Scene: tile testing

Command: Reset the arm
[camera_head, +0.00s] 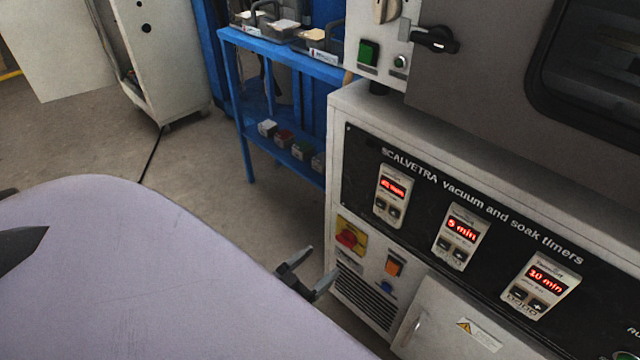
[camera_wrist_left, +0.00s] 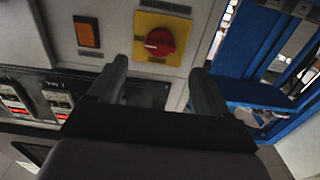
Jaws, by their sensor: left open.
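My left gripper (camera_head: 318,265) shows in the head view in front of the lower left of the machine with the timers (camera_head: 372,150). Its two dark fingers are apart with nothing between them. In the left wrist view the left gripper (camera_wrist_left: 160,72) also has its fingers spread and empty. The red knob (camera_wrist_left: 161,42) on its yellow plate appears beyond the gap between them. The same red knob (camera_head: 347,238) is just above and right of the gripper in the head view. I cannot tell the exact gap to the panel. My right gripper is not in view.
An orange switch (camera_head: 394,266) and a vent grille (camera_head: 366,300) sit near the gripper on the machine front. A blue shelf (camera_head: 240,110) with boxes stands behind to the left. A white cabinet (camera_head: 165,60) stands at the upper left. Grey floor (camera_head: 205,180) is open between them.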

